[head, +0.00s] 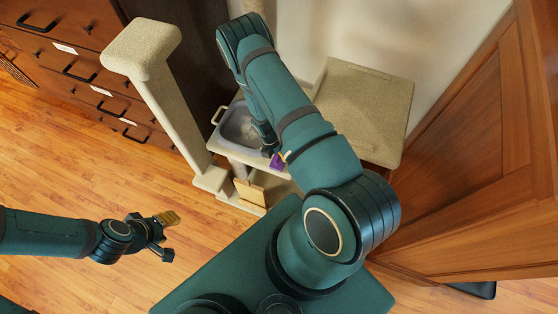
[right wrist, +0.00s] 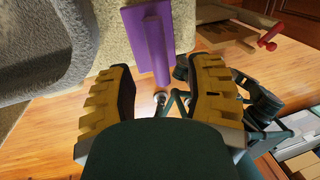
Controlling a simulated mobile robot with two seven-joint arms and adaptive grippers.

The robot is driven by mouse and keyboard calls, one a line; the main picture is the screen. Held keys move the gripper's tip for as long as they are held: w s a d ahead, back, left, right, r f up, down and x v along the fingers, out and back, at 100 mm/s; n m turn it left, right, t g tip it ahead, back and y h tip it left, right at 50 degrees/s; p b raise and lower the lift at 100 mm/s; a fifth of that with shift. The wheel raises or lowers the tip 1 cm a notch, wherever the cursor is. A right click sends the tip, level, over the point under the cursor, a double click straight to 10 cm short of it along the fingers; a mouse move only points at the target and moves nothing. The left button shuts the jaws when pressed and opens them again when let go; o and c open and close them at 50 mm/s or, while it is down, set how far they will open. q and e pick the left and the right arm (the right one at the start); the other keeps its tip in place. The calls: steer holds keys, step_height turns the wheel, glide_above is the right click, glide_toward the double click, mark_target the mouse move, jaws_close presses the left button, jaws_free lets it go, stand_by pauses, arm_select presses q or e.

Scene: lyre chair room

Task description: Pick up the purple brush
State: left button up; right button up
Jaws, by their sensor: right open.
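The purple brush (right wrist: 146,36) has a flat rectangular head and a narrow handle. It lies at the edge of a beige carpeted surface (right wrist: 112,50), with its handle pointing between my right fingers. In the head view, a small purple patch of it (head: 277,161) shows beside my right arm. My right gripper (right wrist: 164,72) is open, its yellow-padded fingers on either side of the handle. I cannot tell whether they touch it. In the head view the right gripper is mostly hidden behind its arm. My left gripper (head: 172,236) is open and empty over the floor.
A grey basin (head: 238,126) sits on the carpeted stand (head: 266,172) close to the brush. A carpeted post (head: 168,115) rises at left, and a carpeted box (head: 362,110) stands at right. A red-handled thing (right wrist: 271,34) lies beyond my right fingers. Wooden floor is clear at left.

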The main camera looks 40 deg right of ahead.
mark_target(278, 157)
steer(key=shift+s+d+f, duration=0.1)
steer(key=shift+s+f, duration=0.05)
steer(key=shift+f, duration=0.55)
steer(key=shift+s+d+f, duration=0.1)
steer(key=shift+f, duration=0.6)
jaws_close()
step_height(278, 157, up, 10)
steer(key=shift+r+p, duration=0.1)
steer(key=shift+p, duration=0.9)
steer(key=shift+w, duration=0.1)
